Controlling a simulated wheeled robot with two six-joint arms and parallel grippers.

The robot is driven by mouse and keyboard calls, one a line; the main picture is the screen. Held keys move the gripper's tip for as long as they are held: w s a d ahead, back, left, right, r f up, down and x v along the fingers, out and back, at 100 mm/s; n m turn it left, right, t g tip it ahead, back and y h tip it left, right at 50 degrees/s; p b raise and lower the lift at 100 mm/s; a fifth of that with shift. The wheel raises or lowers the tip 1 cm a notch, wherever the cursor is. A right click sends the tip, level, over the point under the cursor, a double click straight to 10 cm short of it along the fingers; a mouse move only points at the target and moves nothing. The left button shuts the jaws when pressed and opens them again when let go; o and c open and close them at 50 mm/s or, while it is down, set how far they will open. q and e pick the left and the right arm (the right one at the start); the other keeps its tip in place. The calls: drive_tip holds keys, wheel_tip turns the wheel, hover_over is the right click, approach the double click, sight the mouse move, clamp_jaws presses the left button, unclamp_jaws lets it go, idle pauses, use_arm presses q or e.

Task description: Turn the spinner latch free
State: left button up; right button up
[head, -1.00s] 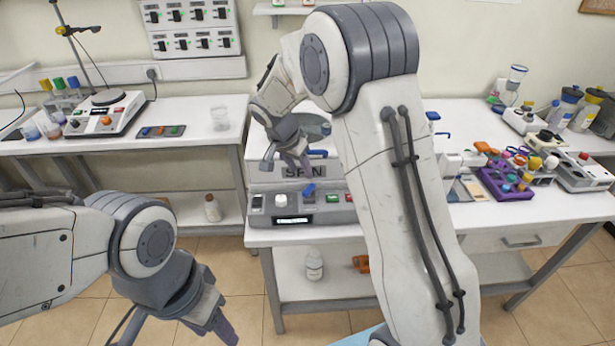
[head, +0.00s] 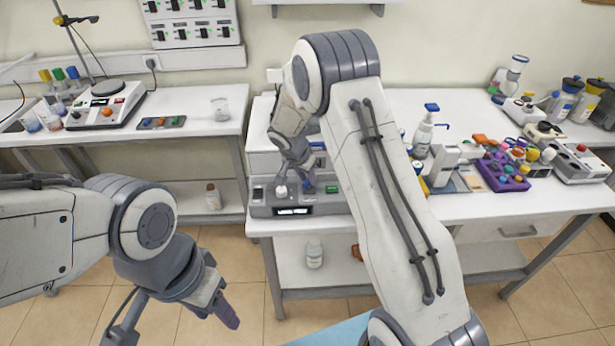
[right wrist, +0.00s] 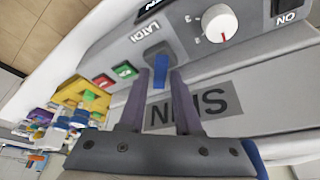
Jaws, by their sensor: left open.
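The spinner (head: 262,165) is a grey-white box on the middle table, with a control panel along its front. In the right wrist view its face (right wrist: 262,88) carries large "SPIN" lettering. The blue latch lever (right wrist: 159,78) sits on the panel beside its label. My right gripper (right wrist: 160,72) has its two dark fingers on either side of the lever, very close to it; whether they press on it cannot be told. In the head view my right gripper (head: 297,182) is down at the panel and hides the lever. My left gripper (head: 175,325) is open and empty over the floor.
A white knob (right wrist: 219,23) and green (right wrist: 125,70) and red (right wrist: 104,81) buttons sit beside the latch. A purple rack (head: 503,175) with coloured caps and several bottles stand to the right. A hotplate (head: 105,105) is on the left table. Floor between is clear.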

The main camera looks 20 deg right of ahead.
clamp_jaws()
